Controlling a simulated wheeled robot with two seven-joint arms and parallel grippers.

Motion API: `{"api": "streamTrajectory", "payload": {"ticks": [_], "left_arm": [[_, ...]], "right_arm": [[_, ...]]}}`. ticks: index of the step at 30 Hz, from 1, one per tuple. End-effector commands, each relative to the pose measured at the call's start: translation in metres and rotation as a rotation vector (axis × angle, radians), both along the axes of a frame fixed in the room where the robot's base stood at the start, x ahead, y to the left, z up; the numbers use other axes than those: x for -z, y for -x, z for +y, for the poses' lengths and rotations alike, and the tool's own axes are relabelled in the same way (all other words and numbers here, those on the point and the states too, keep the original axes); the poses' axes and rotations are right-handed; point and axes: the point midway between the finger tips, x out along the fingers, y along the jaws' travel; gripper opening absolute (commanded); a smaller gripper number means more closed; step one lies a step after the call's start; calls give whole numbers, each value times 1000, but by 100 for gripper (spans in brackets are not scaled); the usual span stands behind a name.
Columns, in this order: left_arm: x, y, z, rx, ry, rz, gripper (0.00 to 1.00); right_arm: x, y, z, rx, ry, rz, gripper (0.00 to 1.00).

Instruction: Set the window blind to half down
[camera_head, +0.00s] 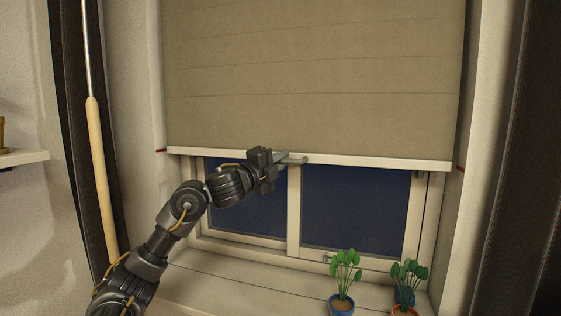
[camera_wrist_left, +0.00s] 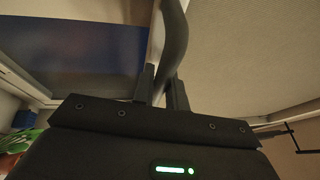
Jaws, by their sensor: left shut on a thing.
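The window blind (camera_head: 315,80) is a beige fabric sheet with a pale bottom bar (camera_head: 380,163). It covers the upper part of the window, and dark panes (camera_head: 355,210) show below the bar. Small red marks sit on the frame at both sides, about level with the bar. My left gripper (camera_head: 290,160) is at the bar, left of its middle, shut on a grey handle. In the left wrist view the curved handle (camera_wrist_left: 174,45) runs up from between the fingers, and the blind (camera_wrist_left: 245,60) fills the right side. My right gripper is in neither view.
Potted green plants (camera_head: 344,280) stand on the sill (camera_head: 240,285) at the lower right, below the bar. A wooden-handled rod (camera_head: 100,170) hangs at the left. A shelf (camera_head: 22,158) juts out at the far left.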

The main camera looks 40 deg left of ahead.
Motion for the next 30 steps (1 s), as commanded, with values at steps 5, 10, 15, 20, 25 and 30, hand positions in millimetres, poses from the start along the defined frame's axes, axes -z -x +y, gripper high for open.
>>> {"api": "streamTrajectory", "payload": {"ticks": [5,10,15,20,25,30], "left_arm": [[0,0,-1,3,-1,0,18],[0,1,0,1,-1,0,36],[0,1,1,0,-1,0,36],[2,6,2,-1,-3,0,36],[8,32,3,-2,-8,0,36],[15,67,4,-3,-8,0,36]], "right_arm": [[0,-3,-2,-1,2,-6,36],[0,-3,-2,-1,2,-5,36],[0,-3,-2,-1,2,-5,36],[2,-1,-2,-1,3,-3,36],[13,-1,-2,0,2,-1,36],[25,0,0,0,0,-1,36]]}}
